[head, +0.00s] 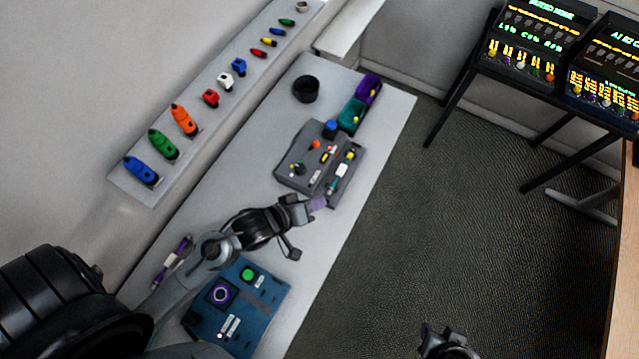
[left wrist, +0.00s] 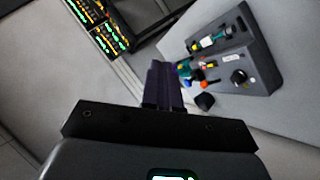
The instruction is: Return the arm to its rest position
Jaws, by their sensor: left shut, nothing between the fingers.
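My left arm reaches in from the lower left over the grey workbench (head: 345,255). My left gripper (head: 318,203) is shut and empty, just below the grey device box (head: 300,170) in the head view. In the left wrist view its dark purple fingers (left wrist: 163,85) are together with nothing between them, and the grey box (left wrist: 262,60) is to their right. A dark part of my right arm's end, the right gripper (head: 447,343), shows at the bottom edge. Its fingers cannot be made out.
A blue panel (head: 265,315) with a green button lies below my left arm, with a purple-and-white cable (head: 173,262) beside it. A black round cup (head: 306,89), green bin (head: 351,116) and purple bin (head: 368,88) stand at the far end. Coloured connectors line a wall shelf (head: 118,178). Arcade-like machines (head: 535,45) stand right.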

